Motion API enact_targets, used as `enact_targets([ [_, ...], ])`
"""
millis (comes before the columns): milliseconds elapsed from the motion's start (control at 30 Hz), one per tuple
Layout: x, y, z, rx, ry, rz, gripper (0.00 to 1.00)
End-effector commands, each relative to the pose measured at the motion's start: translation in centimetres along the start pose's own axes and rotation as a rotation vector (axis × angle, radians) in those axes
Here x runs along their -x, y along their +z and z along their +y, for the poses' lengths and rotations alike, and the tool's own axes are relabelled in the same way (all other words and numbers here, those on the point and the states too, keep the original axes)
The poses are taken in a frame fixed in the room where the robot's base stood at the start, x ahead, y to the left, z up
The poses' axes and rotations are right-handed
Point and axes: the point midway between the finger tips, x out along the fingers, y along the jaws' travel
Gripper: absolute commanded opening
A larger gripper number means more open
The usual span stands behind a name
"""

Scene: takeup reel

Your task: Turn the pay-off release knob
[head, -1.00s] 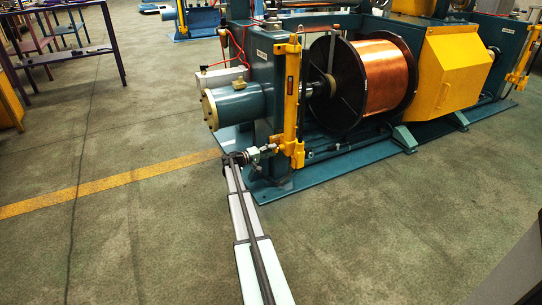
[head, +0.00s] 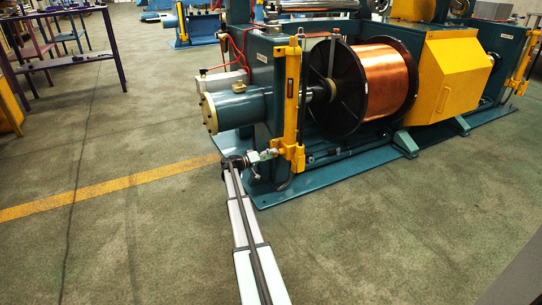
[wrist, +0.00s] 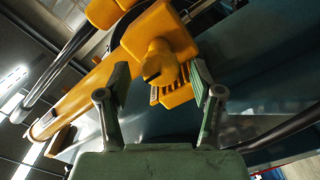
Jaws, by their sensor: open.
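The yellow release knob (wrist: 160,62) shows in the wrist view, a stubby grip with a dark end, on a yellow housing (wrist: 170,35). My gripper (wrist: 161,75) is open, with one finger on each side of the knob. I see gaps between the fingers and the knob; how deep the knob sits between them is hard to judge. In the head view my gripper (head: 270,154) is at the lower end of the yellow upright post (head: 292,95); the knob is too small to make out there.
A large copper-wound reel (head: 388,82) with black flanges sits in the teal machine frame (head: 262,75). A teal cylinder (head: 238,108) juts out left above my arm. A yellow guard box (head: 452,75) stands right. The floor (head: 400,220) in front is clear.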

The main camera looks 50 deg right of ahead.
Motion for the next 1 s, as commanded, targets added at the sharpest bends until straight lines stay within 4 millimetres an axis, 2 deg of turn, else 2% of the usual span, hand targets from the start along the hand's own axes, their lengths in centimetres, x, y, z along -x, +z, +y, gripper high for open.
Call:
enact_targets([
  [633,5.4,0.0,0.0,0.001,-0.001,0.001,0.66],
  [1000,5.9,0.0,0.0,0.001,0.000,0.000,0.66],
])
